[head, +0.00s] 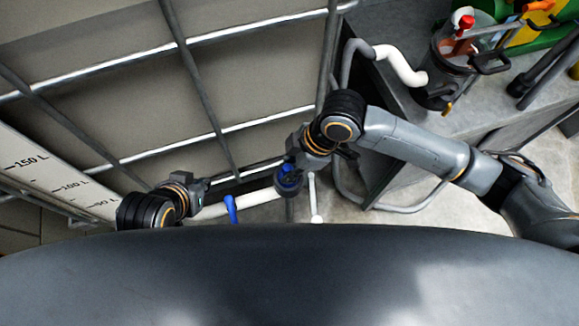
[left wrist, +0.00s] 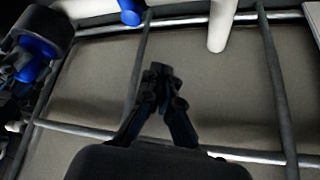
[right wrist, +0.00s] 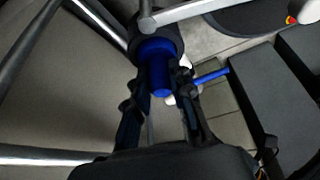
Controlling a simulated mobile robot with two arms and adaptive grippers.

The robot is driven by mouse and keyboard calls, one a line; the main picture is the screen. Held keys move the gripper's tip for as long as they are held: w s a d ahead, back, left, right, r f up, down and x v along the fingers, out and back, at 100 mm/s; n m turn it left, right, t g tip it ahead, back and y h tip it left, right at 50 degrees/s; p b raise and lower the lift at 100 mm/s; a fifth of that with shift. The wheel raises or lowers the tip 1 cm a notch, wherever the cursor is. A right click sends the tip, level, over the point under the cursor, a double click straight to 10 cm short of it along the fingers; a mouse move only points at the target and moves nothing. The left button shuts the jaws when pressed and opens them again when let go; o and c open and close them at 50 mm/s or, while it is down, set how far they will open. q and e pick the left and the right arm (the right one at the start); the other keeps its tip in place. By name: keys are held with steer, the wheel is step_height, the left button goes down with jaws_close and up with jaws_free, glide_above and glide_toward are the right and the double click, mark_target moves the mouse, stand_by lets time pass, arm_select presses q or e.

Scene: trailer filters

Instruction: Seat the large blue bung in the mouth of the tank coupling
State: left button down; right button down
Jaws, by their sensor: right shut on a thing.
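The large blue bung (right wrist: 160,77) is between the fingers of my right gripper (right wrist: 165,88), which is shut on it. Its far, wider end lies against or inside a dark round collar (right wrist: 138,32), which looks like the tank coupling. I cannot tell how deep it sits. In the head view the bung (head: 288,177) shows below my right gripper (head: 291,163), partly hidden. The left wrist view also shows the blue bung (left wrist: 36,46) at the left edge. My left gripper (left wrist: 160,70) is apart from it, with its fingertips together and nothing visible between them.
A blue handle (head: 231,208) on a white pipe (head: 262,196) is between my grippers. Metal cage bars (head: 190,65) cross the tank. A clear canister (head: 455,60) with a red knob stands on the grey bench at the right. Tiled floor lies below.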

steer(key=c, duration=1.2)
jaws_free()
steer(key=shift+f, duration=0.1)
